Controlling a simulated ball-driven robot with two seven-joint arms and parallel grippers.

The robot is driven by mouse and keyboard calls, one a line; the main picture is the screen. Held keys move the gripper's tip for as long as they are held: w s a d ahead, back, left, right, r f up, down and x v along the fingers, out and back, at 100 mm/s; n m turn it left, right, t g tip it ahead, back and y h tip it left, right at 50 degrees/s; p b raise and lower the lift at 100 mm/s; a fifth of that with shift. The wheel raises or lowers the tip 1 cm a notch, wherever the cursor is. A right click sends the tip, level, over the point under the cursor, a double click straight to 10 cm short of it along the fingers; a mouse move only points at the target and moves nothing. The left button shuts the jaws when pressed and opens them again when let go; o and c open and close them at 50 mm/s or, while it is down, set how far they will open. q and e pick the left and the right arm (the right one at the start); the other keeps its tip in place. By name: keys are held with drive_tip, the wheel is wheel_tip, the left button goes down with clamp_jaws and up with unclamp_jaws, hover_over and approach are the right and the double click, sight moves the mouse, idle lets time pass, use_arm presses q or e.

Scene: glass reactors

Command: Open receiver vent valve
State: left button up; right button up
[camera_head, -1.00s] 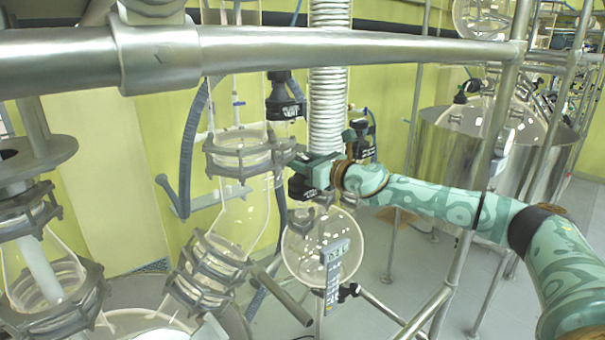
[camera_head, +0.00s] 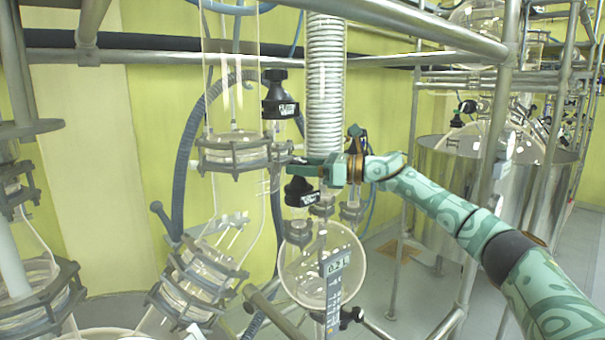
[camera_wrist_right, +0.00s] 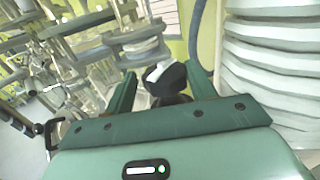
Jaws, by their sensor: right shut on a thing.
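A black valve knob with a white label (camera_head: 300,191) sits just above the round glass receiver flask (camera_head: 305,268) in the head view. My right gripper (camera_head: 299,168) comes in from the right at this knob's upper side. In the right wrist view, a black knob with a white patch (camera_wrist_right: 166,78) lies between the two green fingers. My right gripper is shut on it. How far the valve is turned cannot be told. My left gripper does not show.
A second black knob (camera_head: 280,95) is higher on the glass column. A white coil tube (camera_head: 325,90) rises close beside my right gripper. Metal pipes cross above, and a scale tag (camera_head: 334,285) hangs before the flask. Steel vessels (camera_head: 460,180) stand behind my right arm.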

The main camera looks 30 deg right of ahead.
drive_tip(key=shift+r, duration=0.5)
drive_tip(key=o, duration=0.5)
drive_tip(key=shift+d, duration=0.1)
drive_tip(key=shift+t, duration=0.3)
drive_tip(key=shift+w+m+t+h+p, duration=0.15)
drive_tip(key=shift+m+t+h+p, duration=0.15)
drive_tip(key=shift+m+h+p, duration=0.15)
drive_tip(key=w+m+t+h+p, duration=0.1)
drive_tip(key=h+p, duration=0.1)
drive_tip(key=shift+m+p, duration=0.35)
drive_tip(key=shift+p, duration=0.05)
drive_tip(key=m+h+p, duration=0.1)
drive_tip(key=h+p, duration=0.1)
drive_tip(key=p, duration=0.2)
drive_tip(key=m+t+h+p, duration=0.1)
drive_tip(key=h+p, duration=0.1)
drive_tip(key=p, duration=0.2)
drive_tip(key=m+t+h+p, duration=0.1)
drive_tip(key=m+h+p, duration=0.1)
drive_tip(key=p, duration=0.2)
drive_tip(key=shift+s+a+p, duration=0.1)
drive_tip(key=shift+a+p, duration=0.15)
drive_tip(key=shift+p, duration=0.1)
drive_tip(key=shift+d+f+m+h, duration=0.1)
drive_tip(key=shift+f+m+h, duration=0.3)
drive_tip(key=shift+h, duration=0.4)
drive_tip(key=shift+f+m+h, duration=0.15)
drive_tip(key=shift+m+h, duration=0.35)
drive_tip(key=shift+h, duration=0.25)
